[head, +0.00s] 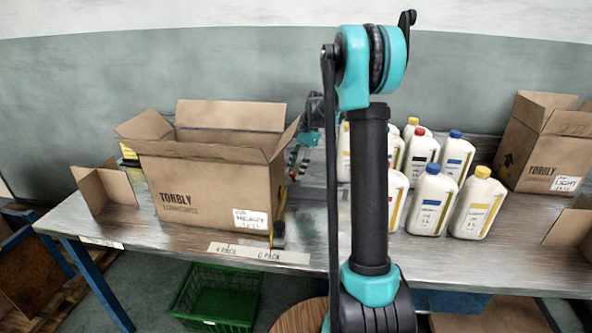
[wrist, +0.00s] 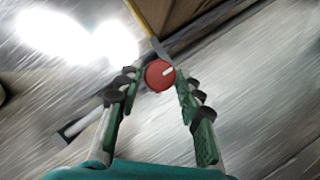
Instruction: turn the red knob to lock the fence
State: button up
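The round red knob (wrist: 159,75) with a white mark shows in the wrist view, at the edge of a thin bar (wrist: 205,27) that I take for the fence. My gripper (wrist: 158,77) is open, with its green-padded fingertips on either side of the knob. I cannot tell whether they touch it. In the head view my gripper (head: 297,165) points down beside the right side of the large open carton (head: 205,185). The knob is not clear there. A yellow and black fence end (head: 280,222) shows at the carton's front right corner.
Several oil bottles (head: 430,200) stand right of my arm on the metal table (head: 320,240). Another open carton (head: 545,145) stands at the back right. A green crate (head: 215,295) is below the table. The tabletop right of the fence is partly hidden by my arm.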

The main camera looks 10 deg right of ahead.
jog(key=shift+o, duration=1.1)
jog(key=v, duration=1.2)
